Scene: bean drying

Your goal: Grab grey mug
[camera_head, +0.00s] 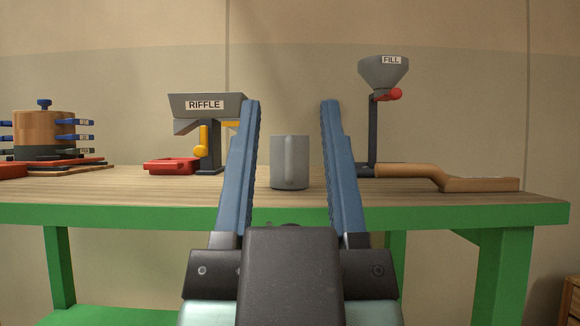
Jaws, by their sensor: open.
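The grey mug (304,163) stands upright on the wooden top of a green-framed table (440,213). Its handle faces toward me. My gripper (290,104) is open, with its two blue fingers pointing toward the table. I cannot tell how far the fingertips are from the mug in depth. Nothing is held.
Left of the mug stands a grey hopper marked RIFFLE (180,104) with a red tray (171,166). A wooden pot-like stack (44,129) is at far left. Right are a funnel marked FILL (383,72) and a brown scoop-like piece (480,184). The tabletop around the mug is clear.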

